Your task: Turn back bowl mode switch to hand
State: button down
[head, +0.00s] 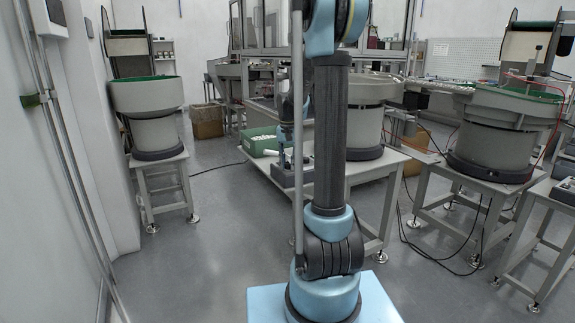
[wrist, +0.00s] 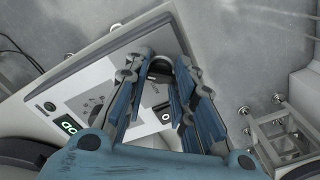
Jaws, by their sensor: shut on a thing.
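In the wrist view, a control box (wrist: 100,75) with a pale panel fills the middle left. It carries green-lit digits (wrist: 68,125) and a round black button (wrist: 50,106). My gripper (wrist: 161,62) points down at the panel, its two blue-padded fingers shut on the dark mode switch (wrist: 160,68) near the box's upper edge. The fingers hide most of the switch, so its setting cannot be read. In the head view, the control box (head: 283,175) sits on the table edge, and my arm's column partly covers it and the gripper.
A green bin (head: 258,150) of white parts stands by the control box. Bowl feeders stand at the left (head: 150,140), centre (head: 362,120) and right (head: 490,145). A cardboard box (head: 207,122) is behind. Cables lie on the floor at the right. Floor at the front left is clear.

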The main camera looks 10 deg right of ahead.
jog(key=shift+w+m, duration=0.1)
jog(key=shift+m, duration=0.6)
jog(key=c, duration=1.3)
grip_release()
notch_tip(320, 180, up, 12)
jog(key=shift+f, duration=0.1)
